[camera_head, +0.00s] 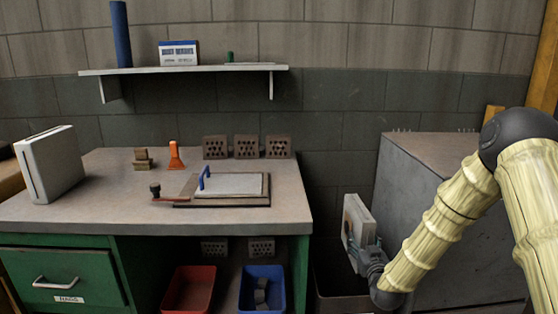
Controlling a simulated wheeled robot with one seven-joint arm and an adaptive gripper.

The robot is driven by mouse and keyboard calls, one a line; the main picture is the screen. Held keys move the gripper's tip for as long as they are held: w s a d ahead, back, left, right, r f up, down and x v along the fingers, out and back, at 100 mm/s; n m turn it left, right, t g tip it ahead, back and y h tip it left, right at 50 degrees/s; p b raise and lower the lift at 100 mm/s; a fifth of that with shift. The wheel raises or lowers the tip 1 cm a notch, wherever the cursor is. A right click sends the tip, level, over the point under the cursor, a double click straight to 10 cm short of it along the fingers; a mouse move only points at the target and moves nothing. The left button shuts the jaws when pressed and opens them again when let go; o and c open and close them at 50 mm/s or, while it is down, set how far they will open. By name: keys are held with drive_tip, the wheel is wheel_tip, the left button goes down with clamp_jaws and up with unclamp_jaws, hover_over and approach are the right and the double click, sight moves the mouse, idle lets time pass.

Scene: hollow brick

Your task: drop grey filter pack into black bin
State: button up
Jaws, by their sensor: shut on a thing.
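A pale grey filter pack (356,222) stands roughly upright, slightly tilted, between the bench and the grey cabinet. My gripper (368,250) is shut on its lower right part, and the fingers are partly hidden by the pack and my wrist. The black bin (328,304) is on the floor below the pack, with its lower part cut off by the picture's bottom edge. The pack is above the bin, apart from its visible rim. My arm hides the bin's right side.
The workbench (110,211) holds a light box (50,165), an orange tool (175,157) and a flat plate (232,184). Red (189,290) and blue (262,287) bins stand under it. The grey cabinet (405,190) is close behind my arm.

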drive_tip(key=shift+f+b, duration=1.45)
drive_tip(key=shift+f, duration=1)
drive_tip(key=o, duration=1.6)
drive_tip(key=shift+o, duration=0.3)
drive_tip(key=shift+s+f, duration=0.1)
drive_tip(key=shift+f, duration=0.05)
drive_tip(key=s, duration=1.2)
drive_tip(key=shift+d, duration=0.2)
